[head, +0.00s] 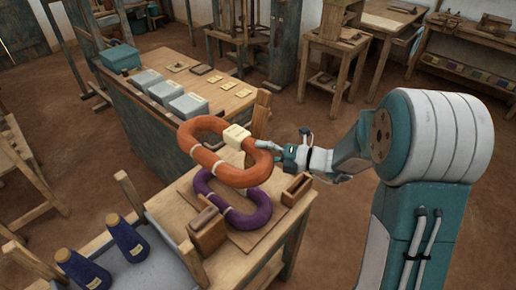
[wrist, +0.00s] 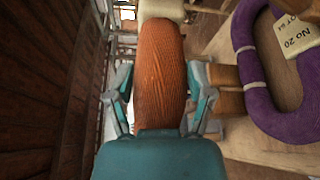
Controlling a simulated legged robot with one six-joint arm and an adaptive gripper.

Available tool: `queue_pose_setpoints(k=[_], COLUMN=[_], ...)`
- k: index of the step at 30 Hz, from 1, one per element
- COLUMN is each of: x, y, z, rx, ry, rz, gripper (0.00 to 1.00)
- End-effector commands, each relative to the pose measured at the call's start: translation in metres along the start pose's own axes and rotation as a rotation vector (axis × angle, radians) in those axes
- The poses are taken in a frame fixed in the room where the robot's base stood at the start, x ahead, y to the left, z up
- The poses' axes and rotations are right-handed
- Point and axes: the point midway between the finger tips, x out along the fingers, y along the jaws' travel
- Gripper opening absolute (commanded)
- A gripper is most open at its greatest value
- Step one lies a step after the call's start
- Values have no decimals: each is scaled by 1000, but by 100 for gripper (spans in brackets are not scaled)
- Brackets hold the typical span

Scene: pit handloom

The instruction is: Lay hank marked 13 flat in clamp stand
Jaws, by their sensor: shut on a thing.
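An orange hank (head: 205,158), a thick loop with pale ties and a cream tag (head: 236,136), is held in the air. The tag's number cannot be read. My gripper (head: 270,147) is shut on the loop's right end, beside the tag. In the wrist view the orange hank (wrist: 160,60) runs between both fingers. A purple hank (head: 252,217) lies below it, flat between the wooden blocks of what looks like the clamp stand (head: 207,232). In the wrist view the purple hank (wrist: 246,70) bears a tag (wrist: 296,35) reading "No 20".
A wooden upright (head: 262,115) stands behind the held hank. Two dark blue cones (head: 125,238) are on the left. A long table (head: 225,93) behind holds grey trays (head: 188,105), yellow cards and a teal box (head: 120,57). Brown floor is open at right.

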Motion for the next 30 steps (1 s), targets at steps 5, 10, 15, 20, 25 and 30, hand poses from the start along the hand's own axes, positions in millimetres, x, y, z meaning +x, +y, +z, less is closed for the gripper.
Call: queue_pose_setpoints(k=[5, 10, 15, 20, 25, 30], x=[0, 4, 5, 5, 5, 6], y=[-5, -16, -28, -38, -50, -61], z=[0, -3, -6, -7, -9, -11], rx=[0, 1, 1, 1, 1, 1], ry=[-1, 0, -1, -1, -1, -1], rz=[1, -2, -3, -3, -2, -2], gripper=[7, 7, 7, 7, 7, 7])
